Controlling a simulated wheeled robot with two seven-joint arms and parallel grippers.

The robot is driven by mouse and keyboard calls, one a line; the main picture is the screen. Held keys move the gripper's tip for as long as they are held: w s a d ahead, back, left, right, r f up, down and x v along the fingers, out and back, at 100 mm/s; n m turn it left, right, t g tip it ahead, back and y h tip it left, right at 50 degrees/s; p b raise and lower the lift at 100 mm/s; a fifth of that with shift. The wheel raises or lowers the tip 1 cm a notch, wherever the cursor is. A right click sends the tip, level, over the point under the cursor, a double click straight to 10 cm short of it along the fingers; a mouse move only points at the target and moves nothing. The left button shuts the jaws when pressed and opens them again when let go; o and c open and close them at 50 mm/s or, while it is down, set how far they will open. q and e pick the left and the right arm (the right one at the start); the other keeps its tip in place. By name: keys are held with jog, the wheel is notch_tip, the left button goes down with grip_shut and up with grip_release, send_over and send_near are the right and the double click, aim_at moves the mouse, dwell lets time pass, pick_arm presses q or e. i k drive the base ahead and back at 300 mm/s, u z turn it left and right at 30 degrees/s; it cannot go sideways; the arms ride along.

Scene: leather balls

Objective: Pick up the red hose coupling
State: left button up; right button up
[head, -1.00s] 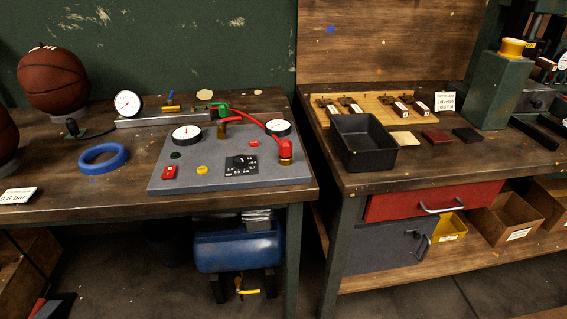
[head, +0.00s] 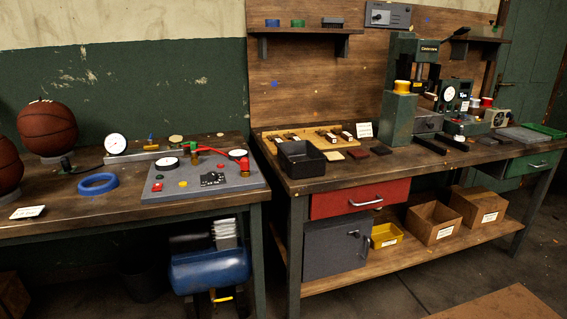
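The red hose coupling (head: 244,166) stands at the right end of the grey gauge panel (head: 200,184) on the left bench, with a brass-coloured base in the head view. A red hose (head: 218,152) runs left from it, behind the right gauge, toward a brass fitting. Another red piece (head: 188,148) shows at the hose's left end; its exact shape is too small to tell. Neither of my grippers is in view, and nothing touches the coupling.
Basketballs (head: 47,127), a blue ring (head: 97,184) and a dial gauge (head: 116,144) are on the left bench. A gap separates it from the right bench, where a black bin (head: 301,158) and a green press (head: 398,118) stand. Floor shows in front.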

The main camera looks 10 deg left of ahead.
aim_at(245, 165)
jog(key=z, duration=0.65)
jog(key=i, duration=0.85)
jog(key=z, duration=0.25)
